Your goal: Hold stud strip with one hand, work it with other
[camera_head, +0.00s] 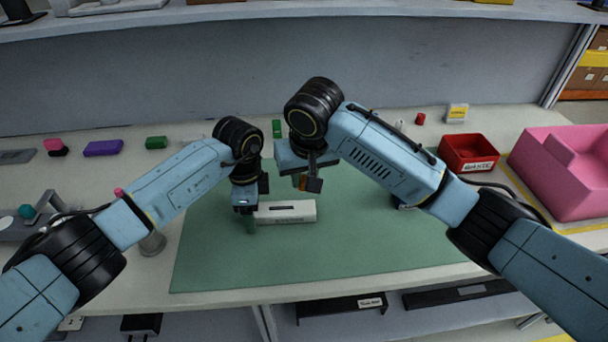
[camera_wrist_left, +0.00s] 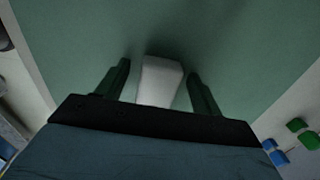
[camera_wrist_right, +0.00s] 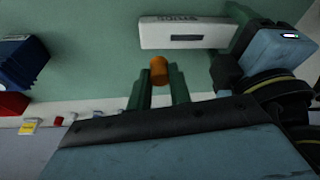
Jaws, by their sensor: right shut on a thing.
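The stud strip (camera_head: 285,211) is a long white block with a dark slot, lying on the green mat. It also shows in the left wrist view (camera_wrist_left: 160,80) and the right wrist view (camera_wrist_right: 185,34). My left gripper (camera_head: 252,212) is at its left end. The left fingers (camera_wrist_left: 160,88) stand on either side of that end, with small gaps visible. My right gripper (camera_head: 307,185) is shut on an orange cylindrical piece (camera_wrist_right: 159,70), held above the mat just behind the strip's right end. The piece's lower part is hidden between the fingers.
A red bin (camera_head: 468,155) and a large pink container (camera_head: 565,165) stand at the right. A blue bin (camera_wrist_right: 22,62) shows in the right wrist view. Green (camera_head: 156,142) and purple (camera_head: 103,148) blocks lie at the back left. The green mat (camera_head: 370,250) is clear in front.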

